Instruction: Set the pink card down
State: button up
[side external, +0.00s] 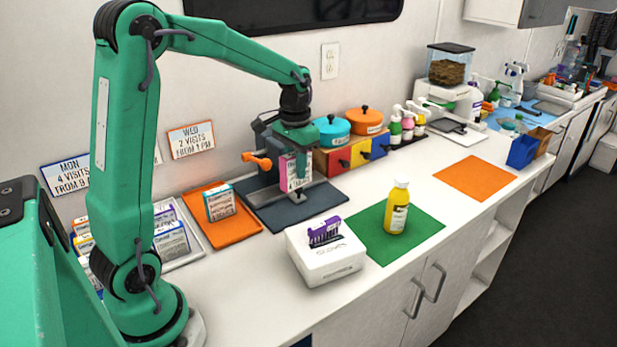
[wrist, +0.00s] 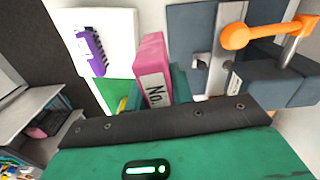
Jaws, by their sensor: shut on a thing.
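The pink card (side external: 295,173) is a small upright pink-and-white pack or card, held in my gripper (side external: 297,153). In the wrist view, the pink card (wrist: 152,66) shows its pink edge and a label starting "No."; the rest is hidden by the gripper body. My gripper is shut on it and points down over a dark grey base plate (side external: 268,211) with a grey clamp and an orange handle (side external: 258,160). Whether the card's lower end touches the plate or the metal part on it, I cannot tell.
An orange tray (side external: 217,237) with a boxed card pack (side external: 220,203) lies left of the plate. Coloured drawers (side external: 342,160) stand behind right. A green mat (side external: 365,245) holds a yellow bottle (side external: 397,208). An orange mat (side external: 475,178) is bare.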

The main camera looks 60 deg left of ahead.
jog(key=w+f+n, duration=0.1)
jog(key=w+f, duration=0.1)
jog(key=w, duration=0.9)
jog(key=w+f+n, duration=0.2)
jog(key=w, duration=0.9)
jog(key=shift+w+a, duration=0.4)
jog(key=shift+f, duration=4.95)
jog(key=shift+f, duration=0.2)
jog(key=o, duration=1)
jog(key=shift+r, duration=0.15)
